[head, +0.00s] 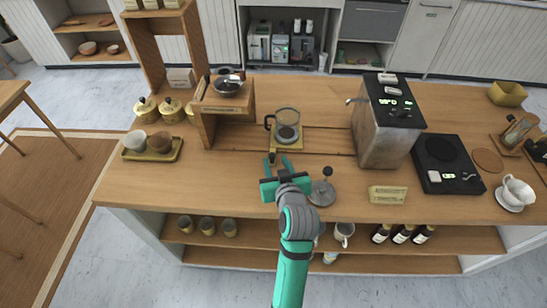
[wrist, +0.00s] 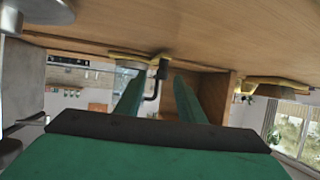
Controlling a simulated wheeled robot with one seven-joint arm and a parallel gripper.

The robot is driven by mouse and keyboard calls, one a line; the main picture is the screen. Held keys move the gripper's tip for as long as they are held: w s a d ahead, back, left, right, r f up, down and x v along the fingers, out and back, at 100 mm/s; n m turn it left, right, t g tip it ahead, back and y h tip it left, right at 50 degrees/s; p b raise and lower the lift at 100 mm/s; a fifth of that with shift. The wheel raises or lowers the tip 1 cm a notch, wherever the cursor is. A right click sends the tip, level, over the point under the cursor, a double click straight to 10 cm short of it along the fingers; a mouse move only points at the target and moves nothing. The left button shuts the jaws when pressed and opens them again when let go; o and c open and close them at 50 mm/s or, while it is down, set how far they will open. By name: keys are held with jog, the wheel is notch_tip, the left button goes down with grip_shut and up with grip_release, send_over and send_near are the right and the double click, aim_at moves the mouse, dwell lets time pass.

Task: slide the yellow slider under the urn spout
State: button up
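The yellow slider (head: 288,149) lies on the counter left of the urn, with a glass jug (head: 286,124) with a black handle standing on it. Its yellow edge also shows in the wrist view (wrist: 128,56), where the counter is at the top. The metal urn (head: 380,135) stands to the right; its spout (head: 352,100) points left, apart from the slider. My gripper (head: 279,162) is open at the slider's near edge. In the wrist view, a small black post (wrist: 163,69) shows between the fingers; I cannot tell whether they touch it.
A groove runs along the counter toward the urn. A grey round-based object with a knob (head: 322,191) stands right of my gripper. A wooden stand (head: 205,125) is at the left, a tray with cups (head: 131,155) farther left. A small sign (head: 387,195) is near the front edge.

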jog(key=v, duration=0.5)
jog(key=shift+s+r, duration=0.15)
